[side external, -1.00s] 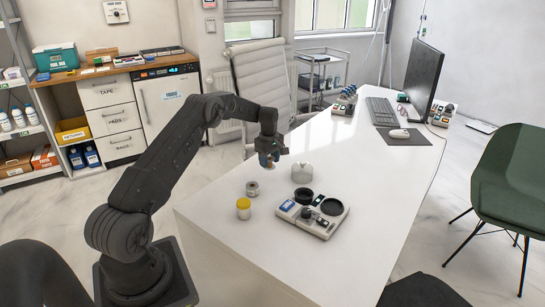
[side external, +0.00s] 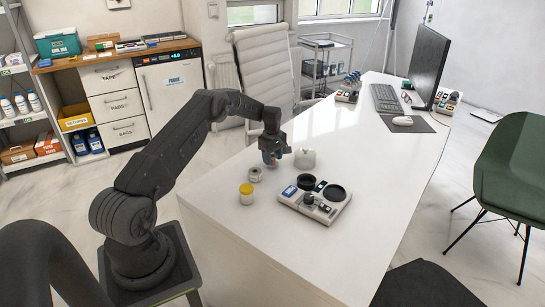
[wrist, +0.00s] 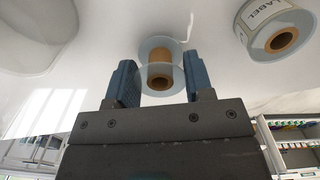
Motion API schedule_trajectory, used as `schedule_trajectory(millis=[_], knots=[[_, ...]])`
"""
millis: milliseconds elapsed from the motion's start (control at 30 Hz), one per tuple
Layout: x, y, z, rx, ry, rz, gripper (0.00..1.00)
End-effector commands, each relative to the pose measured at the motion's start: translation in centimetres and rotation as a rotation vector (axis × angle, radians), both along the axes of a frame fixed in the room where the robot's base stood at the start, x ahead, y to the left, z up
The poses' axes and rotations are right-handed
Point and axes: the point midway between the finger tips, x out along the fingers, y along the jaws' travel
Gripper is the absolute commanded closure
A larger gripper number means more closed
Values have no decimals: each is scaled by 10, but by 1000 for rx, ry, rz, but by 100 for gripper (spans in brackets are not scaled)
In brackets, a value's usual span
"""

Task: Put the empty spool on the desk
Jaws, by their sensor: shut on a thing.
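The empty spool (wrist: 160,62), with clear round flanges and a brown core, is between the fingers in the wrist view. My gripper (wrist: 152,85) is shut on it, a blue finger on each side. In the side view, my gripper (side external: 271,158) is low over the near part of the white desk (side external: 345,145). The spool is mostly hidden by the fingers there. I cannot tell whether it touches the desk top.
The desk's right middle is clear.

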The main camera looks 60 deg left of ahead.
Motion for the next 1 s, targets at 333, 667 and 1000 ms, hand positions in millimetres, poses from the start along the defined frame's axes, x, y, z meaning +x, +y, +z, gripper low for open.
schedule_trajectory(millis=[333,667,1000], knots=[[0,0,-5,0,-1,0,74],[0,0,-11,0,0,0,74],[0,0,-12,0,0,0,26]])
